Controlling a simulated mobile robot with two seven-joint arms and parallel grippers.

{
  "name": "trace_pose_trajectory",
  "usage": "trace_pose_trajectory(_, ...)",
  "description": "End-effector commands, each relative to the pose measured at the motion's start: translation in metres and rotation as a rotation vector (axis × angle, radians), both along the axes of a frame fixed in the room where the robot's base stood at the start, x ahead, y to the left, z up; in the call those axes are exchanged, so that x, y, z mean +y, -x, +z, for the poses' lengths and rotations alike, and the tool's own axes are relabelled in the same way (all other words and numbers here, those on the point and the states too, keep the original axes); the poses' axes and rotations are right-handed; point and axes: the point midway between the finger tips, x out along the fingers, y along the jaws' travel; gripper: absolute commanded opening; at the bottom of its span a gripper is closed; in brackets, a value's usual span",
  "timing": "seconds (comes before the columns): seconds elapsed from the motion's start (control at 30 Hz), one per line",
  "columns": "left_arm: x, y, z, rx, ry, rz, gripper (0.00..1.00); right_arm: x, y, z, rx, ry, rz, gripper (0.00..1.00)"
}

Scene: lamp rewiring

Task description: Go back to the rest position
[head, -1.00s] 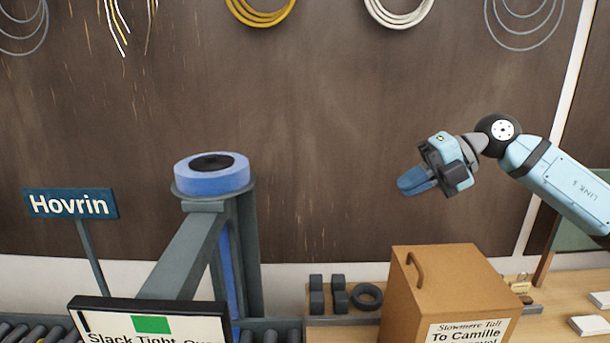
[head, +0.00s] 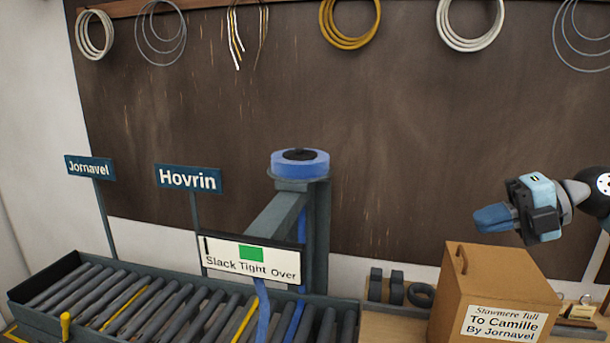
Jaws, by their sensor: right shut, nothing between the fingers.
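My right gripper (head: 493,217) is at the right of the head view, light blue and dark grey with blue fingers. It is shut and empty, its fingers pointing left. It hangs in the air above a brown box (head: 500,295) and does not appear to touch anything. My left gripper is out of view.
A roller conveyor (head: 30,310) fills the lower left, with signs "Jornavel" (head: 89,167) and "Hovrin" (head: 188,178) behind it. A post with a blue spool (head: 300,163) and a "Slack Tight Over" panel (head: 252,258) stands mid-view. Wire coils (head: 350,42) hang on the wall.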

Motion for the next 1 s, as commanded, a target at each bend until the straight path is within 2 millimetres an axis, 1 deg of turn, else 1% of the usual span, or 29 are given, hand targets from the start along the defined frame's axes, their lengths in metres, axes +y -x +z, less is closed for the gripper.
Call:
trace_pose_trajectory(0.03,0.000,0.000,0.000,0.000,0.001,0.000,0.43,0.015,0.001,-0.005,-0.004,-0.075,0.007,0.00)
trace_pose_trajectory(0.1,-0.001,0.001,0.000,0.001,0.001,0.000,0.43,0.033,0.003,-0.007,-0.016,-0.190,0.006,0.00)
trace_pose_trajectory(0.17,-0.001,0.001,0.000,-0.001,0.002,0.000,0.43,0.047,0.005,-0.010,-0.021,-0.295,-0.005,0.00)
trace_pose_trajectory(0.2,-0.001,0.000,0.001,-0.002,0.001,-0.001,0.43,0.056,0.006,-0.011,-0.023,-0.370,-0.019,0.00)
trace_pose_trajectory(0.3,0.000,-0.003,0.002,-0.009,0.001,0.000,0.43,0.074,0.008,-0.015,-0.012,-0.579,-0.088,0.00)
trace_pose_trajectory(0.37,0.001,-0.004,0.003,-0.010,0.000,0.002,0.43,0.080,0.009,-0.020,0.007,-0.719,-0.162,0.00)
trace_pose_trajectory(0.4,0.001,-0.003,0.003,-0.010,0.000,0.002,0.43,0.081,0.009,-0.025,0.028,-0.812,-0.228,0.00)
trace_pose_trajectory(0.47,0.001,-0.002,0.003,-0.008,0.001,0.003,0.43,0.079,0.008,-0.036,0.067,-0.943,-0.351,0.00)
trace_pose_trajectory(0.53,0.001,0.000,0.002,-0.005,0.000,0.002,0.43,0.070,0.007,-0.055,0.130,-1.069,-0.518,0.00)
trace_pose_trajectory(0.57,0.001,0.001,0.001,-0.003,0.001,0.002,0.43,0.066,0.007,-0.065,0.162,-1.114,-0.598,0.00)
trace_pose_trajectory(0.67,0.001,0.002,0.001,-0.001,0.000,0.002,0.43,0.047,0.013,-0.111,0.293,-1.214,-0.885,0.00)
trace_pose_trajectory(0.7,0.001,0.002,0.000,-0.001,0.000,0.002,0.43,0.040,0.018,-0.133,0.353,-1.230,-1.007,0.00)
trace_pose_trajectory(0.77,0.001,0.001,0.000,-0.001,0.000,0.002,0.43,0.030,0.032,-0.170,0.456,-1.230,-1.194,0.00)
trace_pose_trajectory(0.8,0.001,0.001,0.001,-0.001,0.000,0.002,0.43,0.024,0.044,-0.195,0.532,-1.215,-1.317,0.00)
trace_pose_trajectory(0.87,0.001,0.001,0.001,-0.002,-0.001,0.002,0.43,0.017,0.068,-0.234,0.652,-1.163,-1.495,0.00)
trace_pose_trajectory(0.9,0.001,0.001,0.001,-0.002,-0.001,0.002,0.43,0.014,0.085,-0.257,0.729,-1.117,-1.597,0.00)
trace_pose_trajectory(1.0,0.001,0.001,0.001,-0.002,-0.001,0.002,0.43,0.012,0.125,-0.298,0.888,-0.996,-1.784,0.00)
